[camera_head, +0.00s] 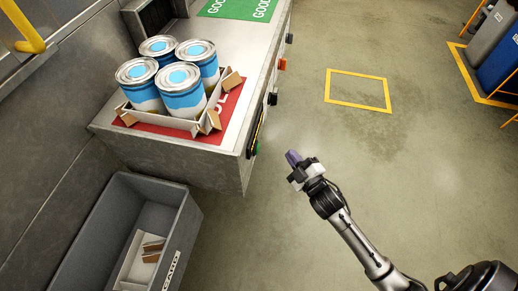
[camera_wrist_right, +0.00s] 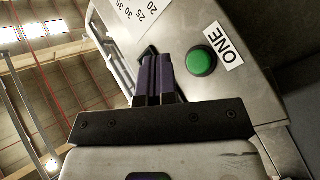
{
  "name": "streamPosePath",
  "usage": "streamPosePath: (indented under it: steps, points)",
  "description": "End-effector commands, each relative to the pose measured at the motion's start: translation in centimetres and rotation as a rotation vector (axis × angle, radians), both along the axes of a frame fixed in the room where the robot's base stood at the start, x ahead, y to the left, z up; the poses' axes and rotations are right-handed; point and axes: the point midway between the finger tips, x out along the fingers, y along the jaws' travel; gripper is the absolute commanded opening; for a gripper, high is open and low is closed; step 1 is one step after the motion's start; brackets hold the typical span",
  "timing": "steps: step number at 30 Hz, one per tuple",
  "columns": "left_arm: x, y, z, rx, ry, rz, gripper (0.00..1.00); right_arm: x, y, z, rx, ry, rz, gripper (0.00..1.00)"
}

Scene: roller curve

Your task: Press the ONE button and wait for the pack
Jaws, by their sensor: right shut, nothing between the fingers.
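The ONE button is a round green button (camera_wrist_right: 201,62) beside a white label (camera_wrist_right: 225,46) reading ONE in the right wrist view. In the head view a small green spot, probably this button, shows on the side of the steel counter. My right gripper (camera_head: 293,157) is shut and empty, a short way right of the counter's side. Its closed purple fingertips (camera_wrist_right: 156,72) appear left of the button, apart from it. A pack of blue and white cans (camera_head: 182,99) stands in an open cardboard tray on a red mat (camera_head: 233,100). My left gripper is out of view.
The steel counter (camera_head: 222,165) has more controls along its side and a green GOOD mat (camera_head: 238,8) at the far end. A grey bin (camera_head: 188,222) holding cardboard stands below its near end. Open floor lies to the right.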

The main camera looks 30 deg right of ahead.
Motion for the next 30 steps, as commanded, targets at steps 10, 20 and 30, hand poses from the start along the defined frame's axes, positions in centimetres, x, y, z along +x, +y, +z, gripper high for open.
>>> streamPosePath:
  steps: [10, 20, 30]
  points:
    - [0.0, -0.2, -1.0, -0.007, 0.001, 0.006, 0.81, 3.0, 2.9, 0.1, 0.002, -0.001, -0.001, 0.0]
    - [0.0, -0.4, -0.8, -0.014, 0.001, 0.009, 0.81, 4.4, 4.2, 0.0, -0.002, 0.0, 0.0, 0.0]
    - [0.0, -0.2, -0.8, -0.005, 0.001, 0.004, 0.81, 4.6, 4.4, 0.0, -0.002, 0.0, 0.0, 0.0]
